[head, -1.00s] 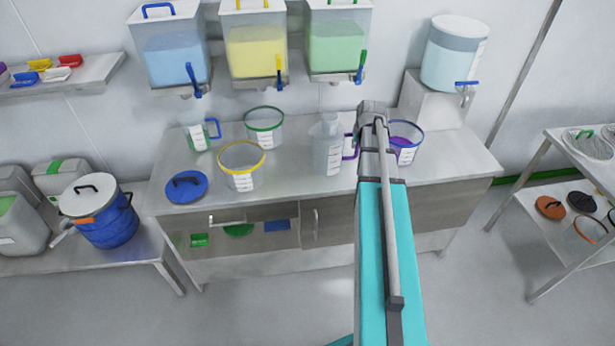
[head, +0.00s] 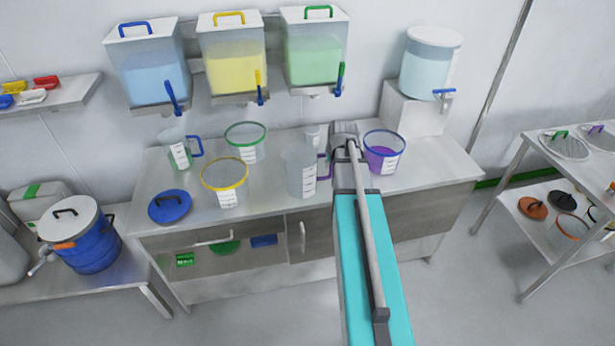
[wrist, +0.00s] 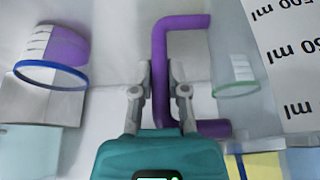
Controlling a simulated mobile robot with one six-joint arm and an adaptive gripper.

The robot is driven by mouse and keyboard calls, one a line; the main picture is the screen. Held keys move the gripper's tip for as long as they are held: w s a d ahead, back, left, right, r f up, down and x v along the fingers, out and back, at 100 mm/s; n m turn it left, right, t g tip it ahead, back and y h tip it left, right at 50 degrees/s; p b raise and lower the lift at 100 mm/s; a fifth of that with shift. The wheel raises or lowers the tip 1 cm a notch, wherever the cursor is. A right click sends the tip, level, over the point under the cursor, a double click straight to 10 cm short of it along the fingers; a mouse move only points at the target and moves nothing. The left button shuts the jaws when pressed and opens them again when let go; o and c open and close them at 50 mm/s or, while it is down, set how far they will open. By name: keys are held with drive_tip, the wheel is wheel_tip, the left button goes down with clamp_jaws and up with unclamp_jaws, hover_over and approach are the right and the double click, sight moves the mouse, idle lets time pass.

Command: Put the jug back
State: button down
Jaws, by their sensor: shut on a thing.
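The jug (head: 300,174) is clear, with printed markings and a purple handle (head: 325,168). It is upright at the middle of the bench, left of my arm. In the wrist view the purple handle (wrist: 180,22) runs between the fingers of my gripper (wrist: 160,75), which is shut on it. The jug's marked wall (wrist: 288,60) shows at the right there. My arm hides most of the gripper in the head view. I cannot tell whether the jug's base touches the bench.
On the bench (head: 270,205) are a yellow-rimmed bucket (head: 225,178), a green-rimmed bucket (head: 245,142), a blue-rimmed bucket with purple contents (head: 384,155), a blue-handled jug (head: 178,152), a blue lid (head: 170,207) and a small cup (head: 312,136). Wall tanks hang above.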

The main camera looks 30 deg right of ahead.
drive_tip(key=w+d+f+b, duration=0.2)
drive_tip(key=w+f+b, duration=0.6)
drive_tip(key=w, duration=0.4)
drive_tip(key=shift+d+f, duration=0.3)
drive_tip(key=shift+d, duration=0.05)
drive_tip(key=shift+s+b+x, duration=0.2)
drive_tip(key=shift+b+x, duration=0.8)
drive_tip(key=shift+b, duration=0.1)
drive_tip(key=shift+s+b+x, duration=0.2)
drive_tip(key=shift+b+x, duration=0.85)
drive_tip(key=shift+a+f, duration=0.1)
drive_tip(key=shift+f, duration=0.15)
drive_tip(key=c, duration=0.6)
unclamp_jaws()
drive_tip(key=shift+c, duration=0.2)
